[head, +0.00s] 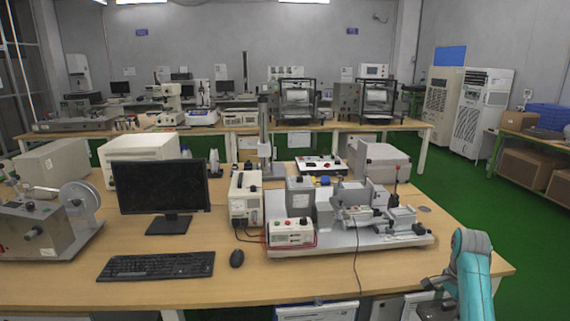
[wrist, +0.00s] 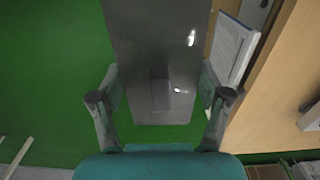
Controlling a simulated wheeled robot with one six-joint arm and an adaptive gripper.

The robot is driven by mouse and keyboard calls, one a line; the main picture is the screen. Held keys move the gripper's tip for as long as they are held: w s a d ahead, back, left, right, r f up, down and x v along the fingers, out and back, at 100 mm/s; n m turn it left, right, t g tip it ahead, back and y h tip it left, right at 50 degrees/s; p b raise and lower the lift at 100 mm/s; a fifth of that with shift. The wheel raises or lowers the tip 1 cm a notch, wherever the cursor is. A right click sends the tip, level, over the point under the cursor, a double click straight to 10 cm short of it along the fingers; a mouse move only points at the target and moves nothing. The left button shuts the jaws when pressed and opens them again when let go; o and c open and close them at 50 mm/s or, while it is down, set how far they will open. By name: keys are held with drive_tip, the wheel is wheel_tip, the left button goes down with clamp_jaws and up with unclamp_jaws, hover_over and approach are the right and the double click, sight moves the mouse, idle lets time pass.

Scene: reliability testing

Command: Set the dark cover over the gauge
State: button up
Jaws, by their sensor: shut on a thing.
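My gripper (wrist: 160,80) is shut on the dark cover (wrist: 150,40), a smooth grey-black piece with a raised darker block near its lower end. The fingers sit at its left and right sides. In the head view my gripper (head: 437,284) is at the lower right, beside the table's front right edge, and the cover is hard to make out there. The gauge cannot be singled out surely. A test bench (head: 350,243) on the table carries a horizontal metal instrument (head: 358,214) and several boxes.
The wooden table (head: 460,262) also holds a monitor (head: 163,187), keyboard (head: 156,265), mouse (head: 237,258) and reel machine (head: 40,232). A tall column stand (head: 264,135) rises behind the bench. A thin cable hangs over the front edge. Green floor (head: 470,190) is clear at right.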

drive_tip(key=s+a+f+n, duration=0.5)
drive_tip(key=a+f, duration=0.3)
drive_tip(key=a, duration=0.2)
drive_tip(key=s+a+f+n, duration=0.5)
drive_tip(key=a+f, duration=0.3)
drive_tip(key=a, duration=0.2)
drive_tip(key=s+a+f+n, duration=0.5)
drive_tip(key=a+f+n, duration=0.2)
drive_tip(key=a, duration=0.2)
drive_tip(key=shift+s+a+f, duration=0.35)
drive_tip(key=shift+a+f, duration=0.05)
